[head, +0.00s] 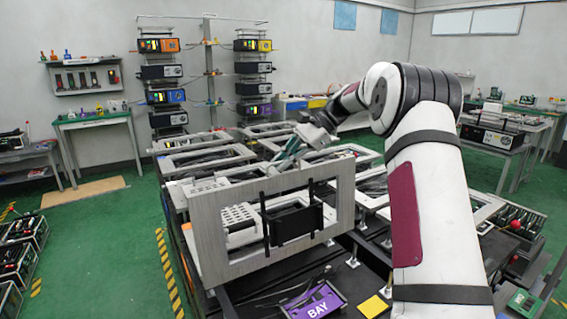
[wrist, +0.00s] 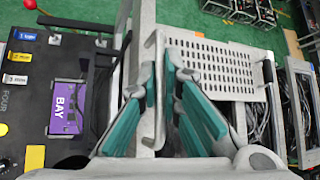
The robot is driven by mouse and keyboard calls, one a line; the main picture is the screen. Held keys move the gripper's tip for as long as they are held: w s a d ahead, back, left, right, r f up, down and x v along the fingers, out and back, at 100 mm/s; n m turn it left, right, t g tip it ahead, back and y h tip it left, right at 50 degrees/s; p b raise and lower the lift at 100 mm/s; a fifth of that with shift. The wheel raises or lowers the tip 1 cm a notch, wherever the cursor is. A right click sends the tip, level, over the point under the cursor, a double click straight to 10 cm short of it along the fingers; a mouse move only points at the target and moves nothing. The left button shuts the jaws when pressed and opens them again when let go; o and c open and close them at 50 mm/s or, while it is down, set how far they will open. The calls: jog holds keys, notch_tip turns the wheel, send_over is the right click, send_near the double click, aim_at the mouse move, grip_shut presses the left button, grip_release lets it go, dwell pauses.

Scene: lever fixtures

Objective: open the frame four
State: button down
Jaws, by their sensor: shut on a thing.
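Frame four (head: 208,238) is a grey rectangular metal frame that stands steeply raised in the head view, with a black box (head: 293,222) and black bars across its opening. In the wrist view the frame shows nearly edge-on (wrist: 142,25). My gripper (head: 288,155) is at the frame's upper edge, on its far side. In the wrist view its teal fingers (wrist: 163,80) are on either side of a pale grey handle bar (wrist: 153,125), shut on it. The exact contact is partly hidden. The word FOUR shows at the left edge of the wrist view.
A purple BAY plate (head: 320,300) and a yellow square (head: 373,306) lie on the dark bench in front of the frame. A perforated plate (wrist: 215,65) is behind the frame. Several other grey frames (head: 205,157) lie flat around it.

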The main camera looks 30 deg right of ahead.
jog(key=c, duration=1.8)
grip_release()
jog(key=shift+o, duration=0.2)
jog(key=shift+d+r, duration=0.1)
jog(key=v, duration=1.2)
